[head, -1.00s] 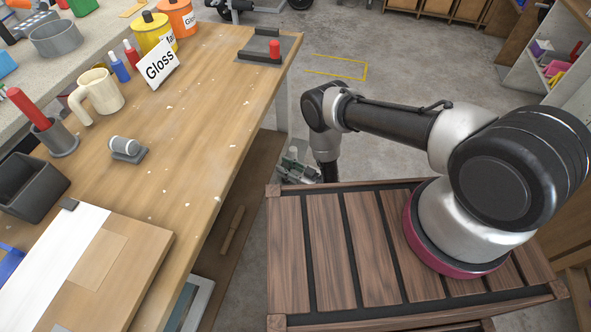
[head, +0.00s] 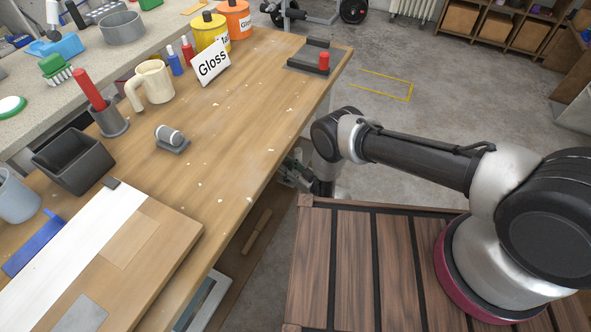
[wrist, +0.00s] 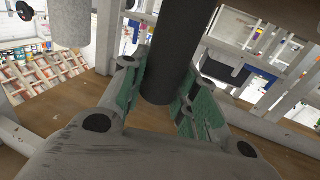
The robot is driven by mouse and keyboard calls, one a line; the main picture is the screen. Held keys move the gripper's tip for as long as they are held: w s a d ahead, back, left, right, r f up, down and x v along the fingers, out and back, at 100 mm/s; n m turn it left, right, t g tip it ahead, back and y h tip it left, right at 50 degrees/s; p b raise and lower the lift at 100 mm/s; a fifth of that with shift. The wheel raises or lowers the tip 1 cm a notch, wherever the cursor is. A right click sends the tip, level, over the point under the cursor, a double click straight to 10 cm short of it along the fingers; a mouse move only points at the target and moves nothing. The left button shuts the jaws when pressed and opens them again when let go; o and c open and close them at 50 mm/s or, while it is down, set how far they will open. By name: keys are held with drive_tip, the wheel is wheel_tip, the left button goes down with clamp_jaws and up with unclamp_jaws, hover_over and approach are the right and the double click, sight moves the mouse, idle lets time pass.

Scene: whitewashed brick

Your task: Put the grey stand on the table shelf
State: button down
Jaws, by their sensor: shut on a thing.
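My gripper (head: 296,172) is low beside the near long side of the wooden table, partly hidden by the tabletop edge. In the wrist view, its green-padded fingers (wrist: 162,92) are shut on a dark grey cylindrical thing (wrist: 166,45), which I take to be the grey stand. Only this round part of it shows; the rest is cut off by the frame. The table shelf (head: 238,262) is the brown board below the tabletop. A brown wooden surface, likely this shelf, also lies beneath the fingers in the wrist view (wrist: 255,122); whether the stand touches it I cannot tell.
A wooden strip (head: 257,232) and a pale frame (head: 204,300) are on the shelf. The tabletop (head: 215,165) above holds a mug (head: 155,82), a black bin (head: 75,162), a Gloss sign (head: 212,64) and a board. Grey legs and bars surround the gripper in the wrist view.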

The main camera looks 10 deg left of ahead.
drive_tip(key=shift+w+a, duration=0.3)
drive_tip(key=shift+a, duration=0.6)
drive_tip(key=shift+a+f, duration=0.1)
drive_tip(key=shift+f, duration=1.85)
drive_tip(key=c, duration=1)
unclamp_jaws()
drive_tip(key=v, duration=1.2)
